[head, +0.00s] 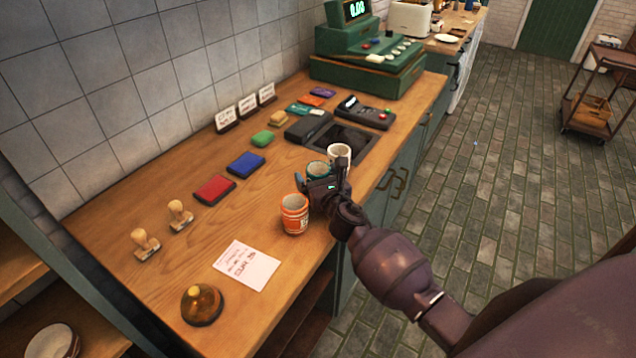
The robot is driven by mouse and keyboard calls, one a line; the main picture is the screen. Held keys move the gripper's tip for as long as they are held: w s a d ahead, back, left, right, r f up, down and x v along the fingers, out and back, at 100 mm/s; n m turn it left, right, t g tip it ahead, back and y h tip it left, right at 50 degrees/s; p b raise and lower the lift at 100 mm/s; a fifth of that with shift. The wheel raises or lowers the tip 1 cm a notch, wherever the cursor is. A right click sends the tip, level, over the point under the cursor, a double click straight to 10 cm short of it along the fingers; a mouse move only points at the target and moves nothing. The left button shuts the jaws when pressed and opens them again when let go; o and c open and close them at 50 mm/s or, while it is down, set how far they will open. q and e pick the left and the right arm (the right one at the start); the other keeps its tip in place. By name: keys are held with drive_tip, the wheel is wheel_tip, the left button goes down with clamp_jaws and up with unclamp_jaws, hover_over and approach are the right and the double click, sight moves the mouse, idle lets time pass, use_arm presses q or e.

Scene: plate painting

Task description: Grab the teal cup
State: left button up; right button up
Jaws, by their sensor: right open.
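The teal cup (318,169) stands on the wooden counter, partly hidden behind my right gripper (322,186). My right gripper is at counter height, right at the teal cup's near side, with its jaws open. Its fingertips are hard to make out, and I cannot tell whether they touch the cup. An orange cup (295,214) with a white band stands just to the left and nearer. A white cup (339,153) stands just behind and to the right, close to my wrist. My left gripper is not in view.
A note (246,266) and a brass bell (202,305) lie on the near counter (150,290). Two stamps, red (214,190) and blue (246,163) ink pads, a dark card device (364,112) and a green cash register (368,60) stand farther along. The counter's front edge is close under my right arm.

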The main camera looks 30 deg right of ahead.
drive_tip(key=c, duration=0.9)
drive_tip(key=shift+c, duration=1.1)
drive_tip(key=shift+r, duration=0.15)
